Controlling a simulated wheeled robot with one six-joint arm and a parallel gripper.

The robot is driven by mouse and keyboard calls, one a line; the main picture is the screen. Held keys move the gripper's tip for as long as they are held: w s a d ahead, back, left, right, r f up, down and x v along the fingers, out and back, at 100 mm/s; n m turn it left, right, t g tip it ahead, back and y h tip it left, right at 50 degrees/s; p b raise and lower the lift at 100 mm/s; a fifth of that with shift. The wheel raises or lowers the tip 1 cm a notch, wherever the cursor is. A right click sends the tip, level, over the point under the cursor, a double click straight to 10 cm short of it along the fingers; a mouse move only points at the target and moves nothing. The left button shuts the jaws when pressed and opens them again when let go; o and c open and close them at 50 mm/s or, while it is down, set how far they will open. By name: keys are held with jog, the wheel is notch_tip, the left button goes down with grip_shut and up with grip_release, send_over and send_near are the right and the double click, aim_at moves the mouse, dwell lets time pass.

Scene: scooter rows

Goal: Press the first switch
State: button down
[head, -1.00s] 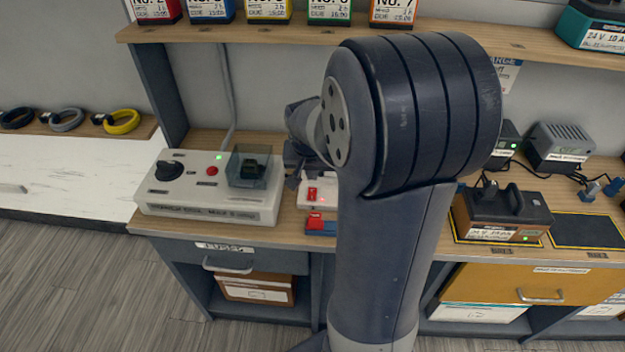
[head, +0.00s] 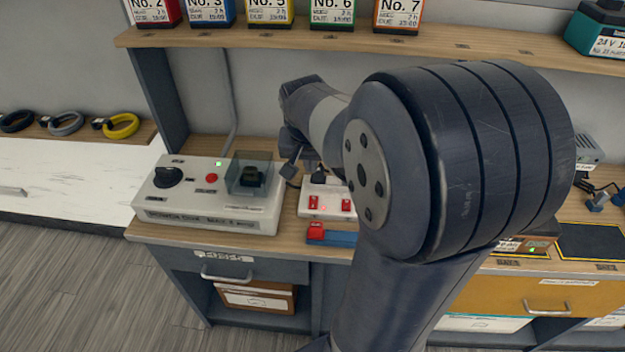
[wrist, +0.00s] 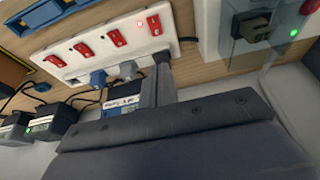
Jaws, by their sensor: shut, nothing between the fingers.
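A white power strip (head: 331,213) stands on the bench. It shows two red switches in the head view, the left one (head: 315,202) beside the other (head: 346,204); my arm hides its right part. The wrist view shows a row of several red switches, with one (wrist: 154,24) at the right end beside a lit red lamp (wrist: 140,23). Plugs sit along the strip's edge, a blue one (wrist: 98,78) and a grey one (wrist: 127,70). My gripper (head: 290,166) is shut and empty, at the strip's back left in the head view. Its fingers (wrist: 158,82) appear below the strip in the wrist view.
A white control box (head: 205,203) with a black knob, red button and clear cover stands left of the strip. A red and blue object (head: 334,238) lies in front of the strip. A shelf (head: 290,38) with labelled boxes runs above. My arm hides the bench's middle.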

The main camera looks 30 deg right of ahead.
send_near(313, 198)
jog(key=x, duration=0.6)
jog(key=shift+w+d+f, duration=0.1)
jog(key=shift+w+f, duration=0.05)
jog(key=shift+f, duration=0.15)
jog(key=shift+f, duration=0.1)
dwell(0.3)
jog(key=shift+w+f+b, duration=0.1)
jog(key=shift+f+b, duration=0.2)
jog(key=shift+b, duration=0.3)
jog(key=shift+r, duration=0.25)
jog(key=shift+f, duration=0.1)
